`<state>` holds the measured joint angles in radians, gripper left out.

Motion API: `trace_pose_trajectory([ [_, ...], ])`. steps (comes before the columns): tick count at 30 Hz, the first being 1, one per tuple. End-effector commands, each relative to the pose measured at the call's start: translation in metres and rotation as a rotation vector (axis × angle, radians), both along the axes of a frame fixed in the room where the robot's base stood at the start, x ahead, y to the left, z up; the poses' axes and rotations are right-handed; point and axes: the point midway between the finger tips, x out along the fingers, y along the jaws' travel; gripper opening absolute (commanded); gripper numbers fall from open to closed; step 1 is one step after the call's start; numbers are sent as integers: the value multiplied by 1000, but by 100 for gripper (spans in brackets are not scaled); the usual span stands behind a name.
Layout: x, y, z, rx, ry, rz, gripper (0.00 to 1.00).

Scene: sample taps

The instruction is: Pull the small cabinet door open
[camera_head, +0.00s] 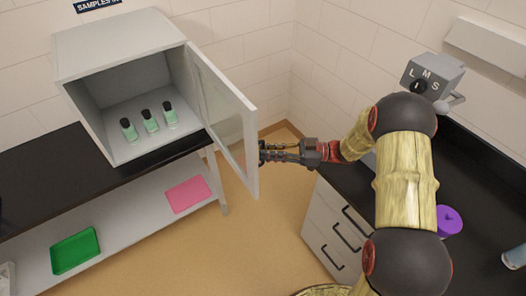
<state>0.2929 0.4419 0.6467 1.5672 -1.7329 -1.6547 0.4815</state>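The small cabinet (122,46) is a light grey box on the dark bench at the left. Its door (224,108), a pale frame with a see-through panel, is hinged on the right side and stands swung well out from the front. Several-sided shelter inside is visible, with three small vials (150,121) with dark caps and green contents standing on its floor. My gripper (267,153) is at the outer side of the door, close to its free edge. Its fingertips are partly behind the door edge. No handle shows, and I cannot tell whether the fingers hold anything.
Under the left bench (40,172), a shelf carries a pink tray (188,194) and a green tray (76,251). At the right are a dark counter with drawers (336,230), a purple lidded item (448,220) and a grey device (433,75). Floor (262,225) between them is clear.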

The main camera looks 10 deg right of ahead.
Motion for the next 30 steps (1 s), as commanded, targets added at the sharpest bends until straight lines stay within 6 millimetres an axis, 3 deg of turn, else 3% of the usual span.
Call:
trace_pose_trajectory([
  [9, -7, -65, -1, 1, 1, -4, 14],
  [15, -10, -93, 0, 1, 1, -2, 14],
  [30, -11, -102, -1, 1, 2, 0, 14],
])
